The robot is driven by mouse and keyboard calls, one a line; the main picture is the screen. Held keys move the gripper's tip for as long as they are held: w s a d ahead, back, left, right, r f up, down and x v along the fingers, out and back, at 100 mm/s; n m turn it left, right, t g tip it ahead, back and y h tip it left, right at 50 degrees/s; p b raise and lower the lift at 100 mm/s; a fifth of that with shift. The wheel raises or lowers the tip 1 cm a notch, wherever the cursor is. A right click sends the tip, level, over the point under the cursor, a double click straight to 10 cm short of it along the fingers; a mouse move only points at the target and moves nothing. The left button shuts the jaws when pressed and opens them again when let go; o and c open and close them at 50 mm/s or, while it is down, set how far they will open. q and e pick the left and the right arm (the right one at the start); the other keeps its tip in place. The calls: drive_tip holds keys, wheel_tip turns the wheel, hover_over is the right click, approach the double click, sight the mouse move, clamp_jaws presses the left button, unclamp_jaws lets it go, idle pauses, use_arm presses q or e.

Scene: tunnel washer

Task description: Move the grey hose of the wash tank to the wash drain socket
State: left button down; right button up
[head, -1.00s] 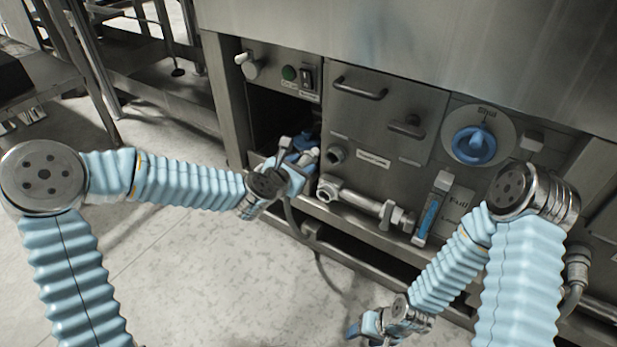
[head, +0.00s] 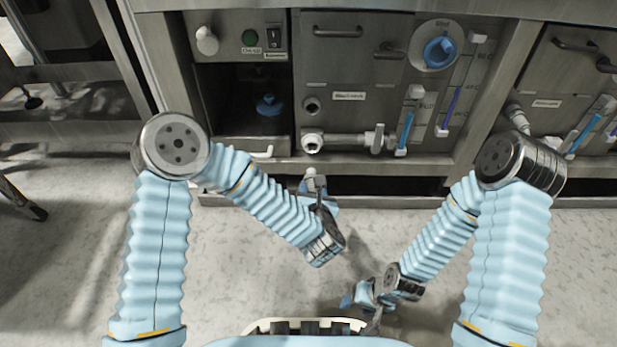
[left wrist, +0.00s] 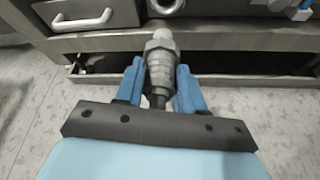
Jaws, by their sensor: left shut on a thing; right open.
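My left gripper (head: 318,188) is shut on the end of the grey hose (head: 311,174), in front of the machine's lower edge. In the left wrist view the hose's ribbed coupling (left wrist: 161,64) sits between the two blue fingers (left wrist: 160,90), its pale tip pointing at the machine. The rest of the hose is mostly hidden. A round socket (head: 312,105) is in the panel beside a label (head: 350,96) too blurred to read. Below it is a pale pipe end (head: 312,143), close above the hose tip in the picture and apart from it. My right gripper (head: 362,297) is open and empty, low over the floor.
An open recess (head: 235,115) lies left of the panel, with a blue knob-like part (head: 269,105) inside. A white bent handle (head: 263,153) is below it. The floor before the machine is clear.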

sight(313, 169)
use_arm(q)
drive_tip(key=shift+w+p, duration=1.25)
drive_tip(key=shift+w, duration=2.9)
drive_tip(key=shift+w+b, duration=0.1)
drive_tip(key=shift+b, duration=0.35)
drive_tip(key=shift+w, duration=0.15)
drive_tip(key=shift+w+b, duration=0.35)
drive_tip(key=shift+w, duration=0.45)
drive_tip(key=shift+w, duration=0.35)
